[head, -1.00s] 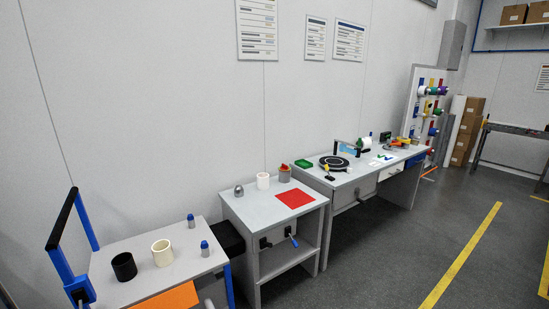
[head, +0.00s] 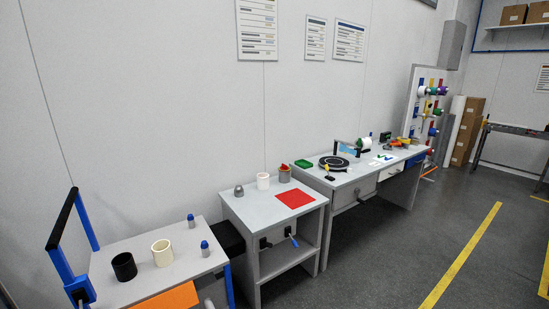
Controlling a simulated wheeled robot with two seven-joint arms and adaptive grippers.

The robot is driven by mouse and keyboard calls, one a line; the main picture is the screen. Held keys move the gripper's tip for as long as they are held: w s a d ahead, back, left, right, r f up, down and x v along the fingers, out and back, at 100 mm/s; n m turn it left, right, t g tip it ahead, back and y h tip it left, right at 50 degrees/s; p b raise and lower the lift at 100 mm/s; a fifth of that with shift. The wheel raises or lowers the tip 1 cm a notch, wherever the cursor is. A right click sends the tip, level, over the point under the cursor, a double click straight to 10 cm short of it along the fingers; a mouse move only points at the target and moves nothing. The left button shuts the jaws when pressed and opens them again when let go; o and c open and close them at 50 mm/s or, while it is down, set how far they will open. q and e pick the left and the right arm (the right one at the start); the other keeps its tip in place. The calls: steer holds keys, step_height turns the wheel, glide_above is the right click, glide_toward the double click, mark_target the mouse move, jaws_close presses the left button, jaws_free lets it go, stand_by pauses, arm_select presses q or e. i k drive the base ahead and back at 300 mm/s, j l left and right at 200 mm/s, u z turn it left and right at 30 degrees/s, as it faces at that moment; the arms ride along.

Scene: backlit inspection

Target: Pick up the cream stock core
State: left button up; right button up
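A cream stock core (head: 162,252), a short hollow cylinder, stands upright on the grey top of a blue-framed cart (head: 134,285) at the lower left. A black core (head: 124,266) of similar shape stands just left of it, apart from it. Neither of my grippers shows in the head view, and nothing touches the cream core.
Two grey-and-blue small pieces (head: 205,248) stand right of the cream core. An orange sheet (head: 165,298) lies at the cart's front. The cart's black-topped handle (head: 62,218) rises at left. A grey table (head: 237,206) holds a white core (head: 263,181) and red sheet (head: 295,198). Open floor (head: 400,235) lies right.

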mark_target(162, 249)
steer(key=u, duration=1.35)
